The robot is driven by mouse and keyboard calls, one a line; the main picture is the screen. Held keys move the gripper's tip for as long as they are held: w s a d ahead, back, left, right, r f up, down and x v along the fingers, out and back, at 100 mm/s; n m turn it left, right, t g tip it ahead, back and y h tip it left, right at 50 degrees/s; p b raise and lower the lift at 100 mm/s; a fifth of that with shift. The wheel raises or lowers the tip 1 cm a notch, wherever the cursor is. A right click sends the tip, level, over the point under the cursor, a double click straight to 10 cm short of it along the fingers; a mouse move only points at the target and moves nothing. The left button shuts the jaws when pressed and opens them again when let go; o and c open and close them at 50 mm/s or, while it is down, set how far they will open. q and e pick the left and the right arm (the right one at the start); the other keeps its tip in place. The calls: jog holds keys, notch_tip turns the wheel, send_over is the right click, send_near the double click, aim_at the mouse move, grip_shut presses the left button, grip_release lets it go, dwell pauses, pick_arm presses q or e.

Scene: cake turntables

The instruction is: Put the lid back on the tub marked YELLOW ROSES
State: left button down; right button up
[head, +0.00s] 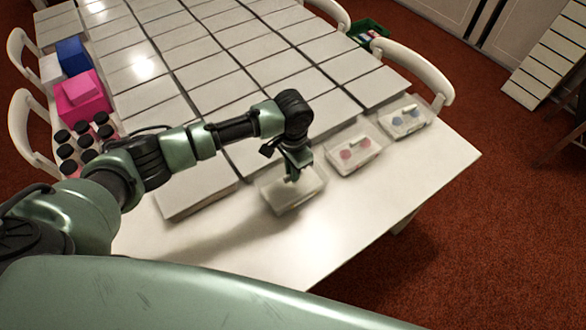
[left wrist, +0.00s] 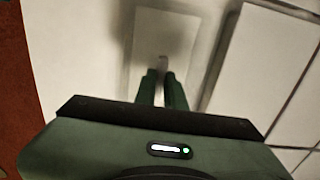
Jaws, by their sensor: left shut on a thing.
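A clear tub (head: 290,206) stands near the front of the white table, under my left gripper (head: 291,177). Any marking on it is too small to read. In the left wrist view a pale rectangular lid (left wrist: 150,30) with a small upright handle (left wrist: 163,63) lies between the tips of my left gripper (left wrist: 162,76). The fingers are shut on the handle. The lid is over the tub, but I cannot tell whether it rests on the rim or is slightly above. The arm and gripper hide part of the tub. My right gripper is not in view.
To the right stand a lidded tub with pinkish contents (head: 355,150) and another with blue contents (head: 404,119). White flat boxes (head: 210,75) cover most of the table behind. Pink boxes (head: 82,97) and dark-capped jars (head: 85,141) are at left. The front right table is clear.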

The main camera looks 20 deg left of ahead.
pick_arm(q)
jog(key=shift+p, duration=0.35)
dwell(0.5)
jog(key=shift+f+p, duration=0.45)
jog(key=shift+p, duration=0.15)
dwell(1.2)
dwell(0.4)
jog(key=c, duration=0.9)
grip_release()
jog(key=shift+r, duration=0.1)
jog(key=shift+r+p, duration=3.45)
jog(key=shift+p, duration=0.5)
